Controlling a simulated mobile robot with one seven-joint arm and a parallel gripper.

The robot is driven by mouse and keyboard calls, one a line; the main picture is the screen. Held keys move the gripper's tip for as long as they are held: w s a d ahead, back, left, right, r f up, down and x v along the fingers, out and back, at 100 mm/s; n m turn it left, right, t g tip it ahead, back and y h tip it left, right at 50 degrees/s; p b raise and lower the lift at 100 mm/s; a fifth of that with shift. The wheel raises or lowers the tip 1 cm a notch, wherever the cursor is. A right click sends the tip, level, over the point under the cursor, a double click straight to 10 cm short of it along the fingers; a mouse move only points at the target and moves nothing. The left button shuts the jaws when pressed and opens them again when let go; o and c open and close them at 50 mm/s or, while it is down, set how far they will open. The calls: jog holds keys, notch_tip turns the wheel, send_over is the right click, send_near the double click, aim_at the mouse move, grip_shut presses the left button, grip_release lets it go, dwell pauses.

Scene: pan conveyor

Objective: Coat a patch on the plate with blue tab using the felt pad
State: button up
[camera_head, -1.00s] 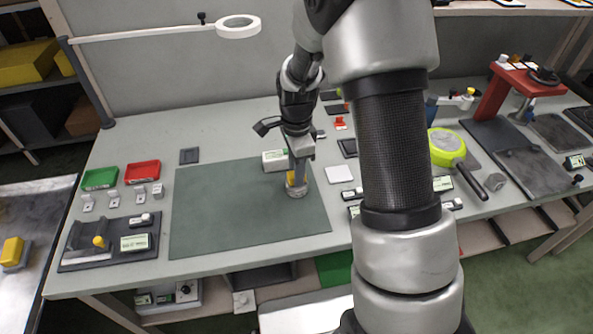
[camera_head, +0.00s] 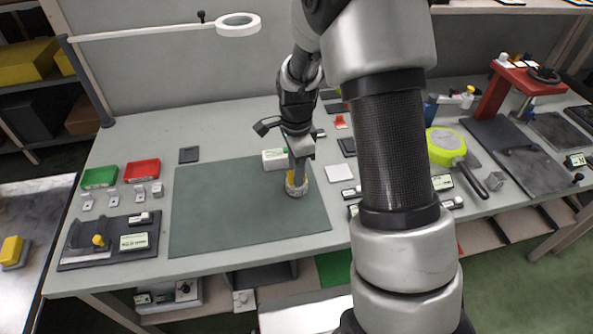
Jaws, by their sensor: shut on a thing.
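My gripper (camera_head: 299,168) points down over the right part of the green mat (camera_head: 215,215). It is shut on a small round grey piece with a yellow part (camera_head: 296,188), which is at or just above the mat. This may be the felt pad, but its underside is hidden and I cannot tell whether it touches the mat. I cannot make out for sure a plate with a blue tab. A pale square plate (camera_head: 340,173) lies just right of the mat, with no blue visible on it.
A white box (camera_head: 274,159) stands close left of my gripper. Green (camera_head: 99,177) and red (camera_head: 141,170) trays and a dark tray (camera_head: 75,255) are at the left. A lime-green pan (camera_head: 446,146) and a red stand (camera_head: 492,97) are at the right. The mat's left part is clear.

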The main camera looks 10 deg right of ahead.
dwell(0.3)
jog(key=shift+r+p, duration=2.6)
jog(key=shift+r, duration=0.95)
